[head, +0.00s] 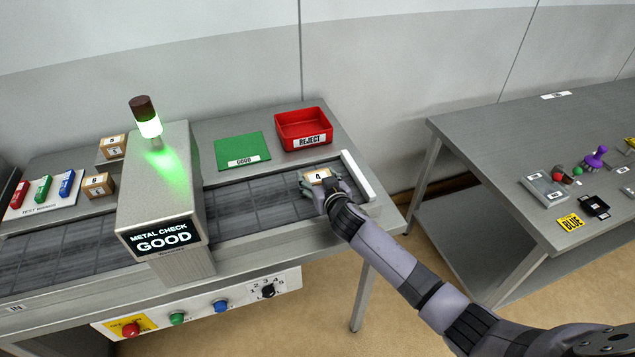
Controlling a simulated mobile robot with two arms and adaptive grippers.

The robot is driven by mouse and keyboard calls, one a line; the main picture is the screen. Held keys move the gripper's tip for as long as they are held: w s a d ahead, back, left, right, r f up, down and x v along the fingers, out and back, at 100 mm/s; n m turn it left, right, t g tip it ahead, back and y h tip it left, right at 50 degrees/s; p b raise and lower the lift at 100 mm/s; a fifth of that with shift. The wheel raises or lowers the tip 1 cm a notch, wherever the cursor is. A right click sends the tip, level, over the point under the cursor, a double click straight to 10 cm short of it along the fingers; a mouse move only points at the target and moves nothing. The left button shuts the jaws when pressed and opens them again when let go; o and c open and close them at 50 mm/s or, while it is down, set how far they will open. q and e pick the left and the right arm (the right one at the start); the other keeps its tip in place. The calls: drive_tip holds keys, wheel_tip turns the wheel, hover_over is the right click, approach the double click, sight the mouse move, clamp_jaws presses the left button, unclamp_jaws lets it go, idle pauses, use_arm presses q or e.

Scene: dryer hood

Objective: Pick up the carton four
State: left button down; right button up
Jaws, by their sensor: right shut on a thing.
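The carton four (317,176), a small brown box with a white label reading 4, is at the right end of the dark conveyor belt (262,202). My right gripper (319,190) is shut on it, coming in from the lower right. The gripper hides the carton's lower front, so I cannot tell whether it rests on the belt or is raised. My left gripper is not in view.
The metal check housing (160,180) shows GOOD under a green lamp (148,124). Behind the belt lie a green GOOD mat (242,149) and a red REJECT tray (303,127). Cartons five (112,147) and six (98,186) stand left. A low end stop (357,176) borders the belt.

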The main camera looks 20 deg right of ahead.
drive_tip(key=c, duration=0.5)
drive_tip(key=shift+c, duration=0.2)
